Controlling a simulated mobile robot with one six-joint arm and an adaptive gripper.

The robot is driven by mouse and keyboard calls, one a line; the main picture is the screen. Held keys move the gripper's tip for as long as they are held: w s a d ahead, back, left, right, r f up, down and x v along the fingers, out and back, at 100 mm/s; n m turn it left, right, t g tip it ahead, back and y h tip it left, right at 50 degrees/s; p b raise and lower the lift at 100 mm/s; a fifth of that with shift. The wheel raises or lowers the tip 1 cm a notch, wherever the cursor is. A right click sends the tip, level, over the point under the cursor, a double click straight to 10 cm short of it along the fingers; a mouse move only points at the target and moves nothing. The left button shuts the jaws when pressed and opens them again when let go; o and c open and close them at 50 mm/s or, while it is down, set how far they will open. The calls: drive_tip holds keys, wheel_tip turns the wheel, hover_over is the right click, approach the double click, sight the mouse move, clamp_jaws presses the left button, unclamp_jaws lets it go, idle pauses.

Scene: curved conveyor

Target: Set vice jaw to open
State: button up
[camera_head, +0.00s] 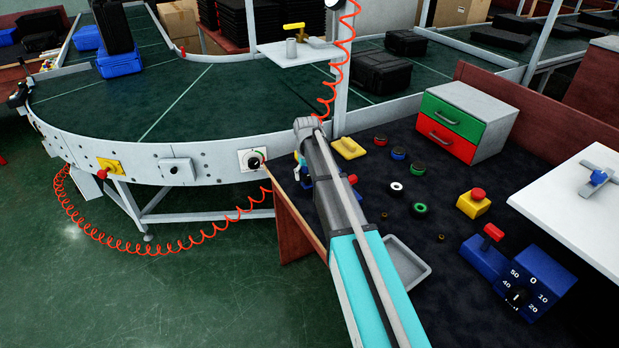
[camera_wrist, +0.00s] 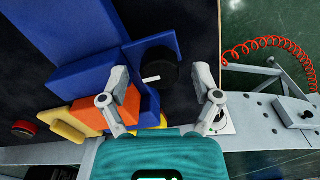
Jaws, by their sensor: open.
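In the wrist view a blue block-shaped body (camera_wrist: 85,75), which looks like the vice, lies below my gripper. A black round knob (camera_wrist: 152,68) with a white mark sits at its right side. An orange block (camera_wrist: 92,108) lies against the blue body, and I cannot tell whether it is a jaw. My gripper (camera_wrist: 160,74) is open, its two fingers apart on either side of the knob in the picture. I cannot tell whether they touch it. In the head view my arm hides most of the gripper and the vice; only a small blue part (camera_head: 306,183) shows.
A yellow block (camera_head: 347,148), coloured rings and a green-and-red drawer box (camera_head: 465,120) are on the dark table. A grey tray (camera_head: 407,262) lies right of my arm. A blue dial box (camera_head: 535,278) is at the right. The curved conveyor (camera_head: 180,95) runs behind.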

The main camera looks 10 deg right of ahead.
clamp_jaws()
drive_tip(key=shift+s+d, duration=0.3)
drive_tip(key=shift+s, duration=0.55)
drive_tip(key=shift+s+d, duration=0.25)
drive_tip(key=shift+s, duration=0.55)
unclamp_jaws()
drive_tip(key=s+r+p, duration=0.4)
drive_tip(key=s, duration=0.9)
drive_tip(key=s+r+p, duration=0.5)
drive_tip(key=s, duration=0.8)
drive_tip(key=shift+a+r+m, duration=0.2)
drive_tip(key=shift+m, duration=0.1)
